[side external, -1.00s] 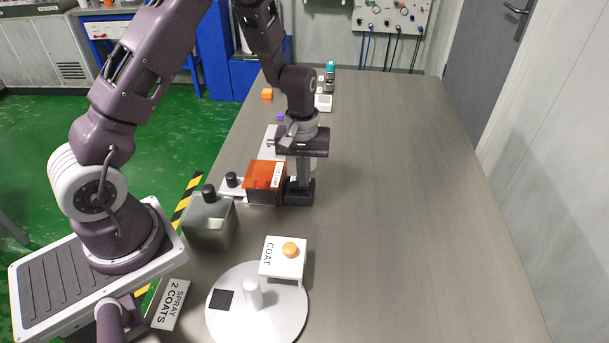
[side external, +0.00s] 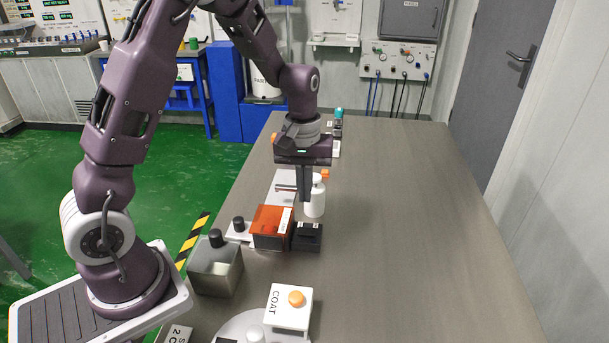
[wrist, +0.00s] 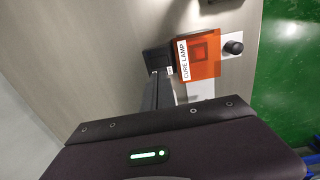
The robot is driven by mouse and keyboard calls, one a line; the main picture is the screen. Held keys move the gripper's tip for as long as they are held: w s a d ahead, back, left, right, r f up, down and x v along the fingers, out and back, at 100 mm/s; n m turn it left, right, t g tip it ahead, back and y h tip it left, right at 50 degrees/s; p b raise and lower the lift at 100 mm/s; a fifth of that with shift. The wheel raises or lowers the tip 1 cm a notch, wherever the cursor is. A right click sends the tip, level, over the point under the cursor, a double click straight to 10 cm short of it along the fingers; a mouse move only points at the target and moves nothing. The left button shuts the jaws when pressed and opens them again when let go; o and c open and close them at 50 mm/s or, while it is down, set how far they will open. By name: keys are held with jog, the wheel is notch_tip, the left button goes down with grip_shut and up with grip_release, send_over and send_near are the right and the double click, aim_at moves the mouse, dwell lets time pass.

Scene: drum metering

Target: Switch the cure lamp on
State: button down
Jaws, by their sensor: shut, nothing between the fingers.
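The cure lamp (side external: 272,226) is an orange see-through box with a white label; it also shows in the wrist view (wrist: 203,66), where the label reads CURE LAMP. A small black switch box (side external: 307,238) with white marks stands against its right side. The switch box also shows in the wrist view (wrist: 156,60), partly covered by my fingers. My gripper (side external: 304,199) points down with its fingers shut and empty. The fingertips are above the switch box and a little beyond it, apart from it in the side view. I cannot tell the switch's position.
A white bottle (side external: 318,203) stands just behind my fingers. A grey metal box with a black knob (side external: 216,268) and a white COAT stand with an orange button (side external: 296,298) are nearer the camera. The right side of the table (side external: 420,220) is clear.

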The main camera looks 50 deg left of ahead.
notch_tip(320, 180, up, 5)
send_over(310, 231)
jog(key=s+a, duration=0.1)
jog(key=shift+f, duration=0.1)
jog(key=f, duration=0.4)
jog(key=w+f, duration=0.1)
jog(key=f, duration=0.4)
jog(key=d+f, duration=0.1)
jog(key=f, duration=0.4)
jog(key=shift+w, duration=0.2)
jog(key=shift+f, duration=0.25)
jog(key=shift+s, duration=0.15)
jog(key=shift+s+a+r, duration=0.25)
jog(key=shift+s+a, duration=0.15)
jog(key=shift+a, duration=0.1)
jog(key=shift+r, duration=0.1)
